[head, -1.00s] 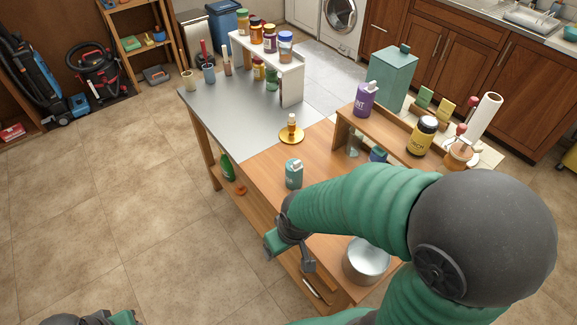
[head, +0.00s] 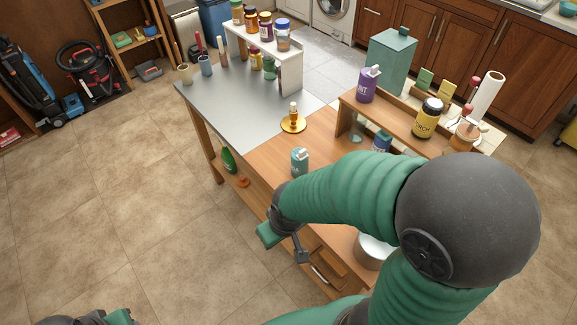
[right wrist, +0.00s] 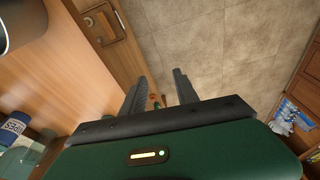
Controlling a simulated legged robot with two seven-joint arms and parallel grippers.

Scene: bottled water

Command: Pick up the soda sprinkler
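A small teal bottle with a pale top (head: 300,161), which I take to be the soda sprinkler, stands upright near the left edge of the wooden tabletop in the head view. Its label is too small to read. My right gripper (head: 284,245) is past the table's left edge, nearer to me than the bottle and apart from it. In the right wrist view its two fingers (right wrist: 161,92) are spread, with floor showing between them and nothing held. My left gripper (head: 100,319) shows only partly at the bottom left, so its fingers cannot be judged.
A gold dish with a small bottle (head: 293,123) stands behind the teal bottle. A metal pot (head: 372,250) is partly hidden by my right arm. A raised shelf (head: 385,115) holds purple and yellow containers. A green bottle (head: 229,160) is on the lower shelf.

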